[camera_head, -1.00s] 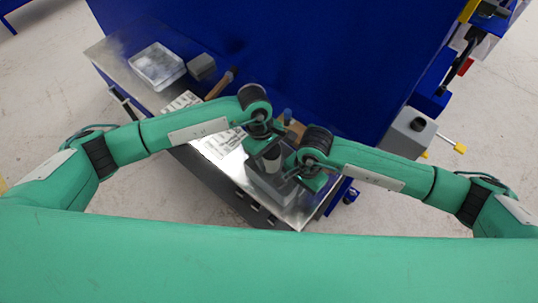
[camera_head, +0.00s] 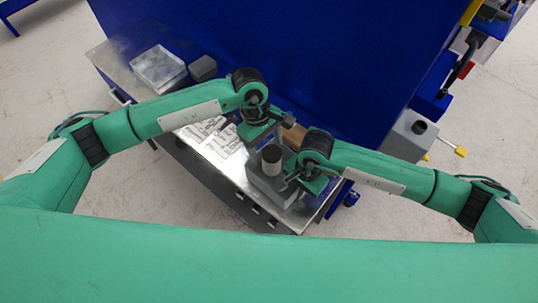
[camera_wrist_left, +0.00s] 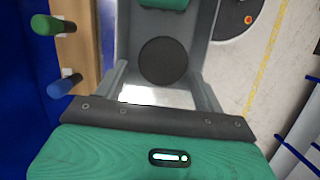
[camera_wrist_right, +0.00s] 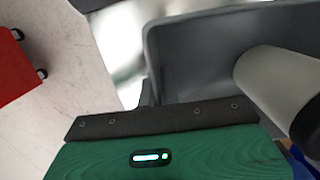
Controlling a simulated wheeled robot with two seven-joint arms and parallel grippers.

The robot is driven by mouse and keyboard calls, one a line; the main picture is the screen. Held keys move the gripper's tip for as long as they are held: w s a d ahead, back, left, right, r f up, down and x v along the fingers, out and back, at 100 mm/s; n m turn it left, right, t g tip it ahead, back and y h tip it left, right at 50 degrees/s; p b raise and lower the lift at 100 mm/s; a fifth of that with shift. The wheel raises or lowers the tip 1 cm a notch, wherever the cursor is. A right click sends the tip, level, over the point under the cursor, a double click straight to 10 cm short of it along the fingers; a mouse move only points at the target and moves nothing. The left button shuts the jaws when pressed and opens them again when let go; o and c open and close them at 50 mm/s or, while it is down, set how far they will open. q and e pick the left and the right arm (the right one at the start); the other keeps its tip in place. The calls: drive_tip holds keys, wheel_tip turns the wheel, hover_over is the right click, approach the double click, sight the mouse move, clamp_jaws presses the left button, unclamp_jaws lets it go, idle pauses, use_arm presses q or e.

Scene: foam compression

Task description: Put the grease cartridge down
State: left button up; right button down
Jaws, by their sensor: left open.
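The grease cartridge (camera_head: 271,166) is a pale cylinder with a dark end, standing at the grey bin (camera_head: 262,189) on the bench's near right corner. The left wrist view shows its dark round end (camera_wrist_left: 163,60) between grey walls; the right wrist view shows its pale side (camera_wrist_right: 275,80) beside the bin wall (camera_wrist_right: 185,60). Whether it touches the bin floor is hidden. My left gripper (camera_head: 265,132) is open and empty, behind and above the cartridge, apart from it. My right gripper (camera_head: 302,180) is at the bin's right side; its fingertips are mostly hidden.
A clear tray (camera_head: 158,67) and a small grey box (camera_head: 203,68) stand at the bench's far left. White outlined sheets (camera_head: 212,138) lie mid-bench. A wooden rack (camera_wrist_left: 88,40) with green and blue handles stands near the blue panel (camera_head: 300,60) behind.

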use_arm(q)
drive_tip(key=v, duration=0.6)
drive_tip(key=shift+r, duration=0.15)
use_arm(e)
drive_tip(key=c, duration=1.6)
unclamp_jaws()
drive_tip(key=shift+o, duration=0.2)
drive_tip(key=shift+r, duration=0.1)
